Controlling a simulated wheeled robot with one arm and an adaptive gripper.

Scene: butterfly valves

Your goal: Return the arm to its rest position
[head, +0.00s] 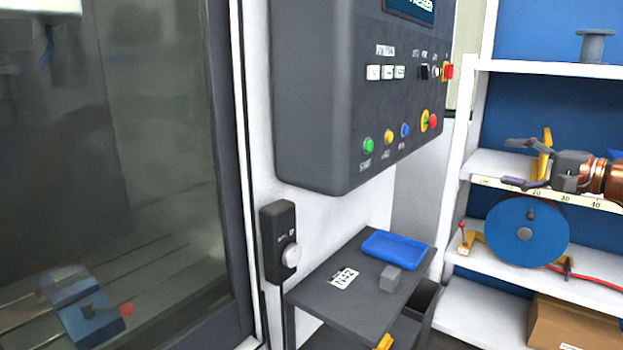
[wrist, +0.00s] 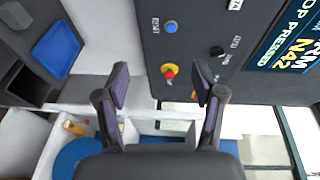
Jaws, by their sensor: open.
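My gripper (head: 511,163) is at the right of the head view, its dark fingers pointing left, in front of the white shelving. My arm's copper-coloured end reaches in from the right edge. In the wrist view my gripper (wrist: 160,90) has its two purple-padded fingers spread wide with nothing between them. The dark control panel (wrist: 225,45) fills the upper right of the wrist view. Its red and yellow stop knob (wrist: 169,71) appears between the fingers in the picture, beyond the tips; I see no contact. Most of my arm is out of view.
The control panel (head: 345,110) hangs left of my gripper. Below it, a dark side table (head: 335,310) bears a blue tray (head: 396,249) and a grey block (head: 390,279). The shelving (head: 500,165) holds a blue reel (head: 525,232) and a cardboard box (head: 570,325). A glass machine door (head: 130,150) is at left.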

